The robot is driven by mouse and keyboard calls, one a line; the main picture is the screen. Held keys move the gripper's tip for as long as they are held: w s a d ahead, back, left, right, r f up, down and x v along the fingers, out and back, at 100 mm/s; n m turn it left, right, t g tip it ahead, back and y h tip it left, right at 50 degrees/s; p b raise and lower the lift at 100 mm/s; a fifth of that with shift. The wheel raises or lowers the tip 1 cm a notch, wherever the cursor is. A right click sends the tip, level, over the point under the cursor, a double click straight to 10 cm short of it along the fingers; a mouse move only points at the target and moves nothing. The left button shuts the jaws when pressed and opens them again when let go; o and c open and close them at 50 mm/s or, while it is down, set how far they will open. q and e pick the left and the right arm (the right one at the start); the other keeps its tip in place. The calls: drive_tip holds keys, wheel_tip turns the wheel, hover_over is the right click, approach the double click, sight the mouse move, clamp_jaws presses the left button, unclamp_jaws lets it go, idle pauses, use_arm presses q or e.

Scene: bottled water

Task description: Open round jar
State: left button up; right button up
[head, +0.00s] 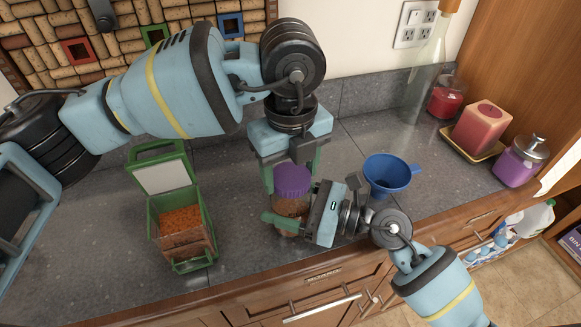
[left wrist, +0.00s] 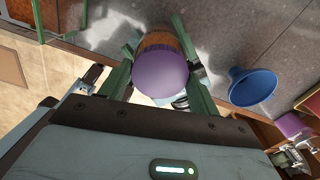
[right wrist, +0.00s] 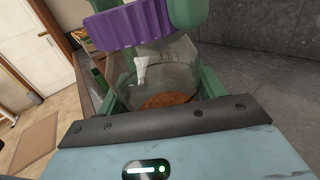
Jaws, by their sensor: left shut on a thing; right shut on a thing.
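The round jar (head: 287,208) is clear glass with orange-brown contents low inside. It stands at the counter's front edge, partly hidden by my grippers. Its purple ribbed lid (head: 292,180) is at the top of the jar; it also shows in the left wrist view (left wrist: 160,78) and the right wrist view (right wrist: 130,25). I cannot tell whether the lid is tight or loose. My left gripper (head: 293,172) comes from above and is shut on the lid, one finger on each side. My right gripper (head: 288,210) comes from the front right and is shut on the glass body.
A green-framed box (head: 181,225) with orange contents and a raised lid stands to the left. A blue funnel (head: 388,172) is close on the right. Drawers lie below the counter edge.

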sight(292, 176)
use_arm(q)
drive_tip(key=shift+n, duration=1.2)
drive_tip(key=shift+d, duration=0.1)
drive_tip(key=shift+r, duration=0.45)
drive_tip(key=shift+r, duration=0.65)
drive_tip(key=shift+r, duration=2.05)
use_arm(e)
drive_tip(key=o, duration=1.9)
drive_tip(key=shift+o, duration=0.2)
use_arm(q)
drive_tip(key=shift+f, duration=0.15)
use_arm(e)
drive_tip(key=shift+d, duration=0.1)
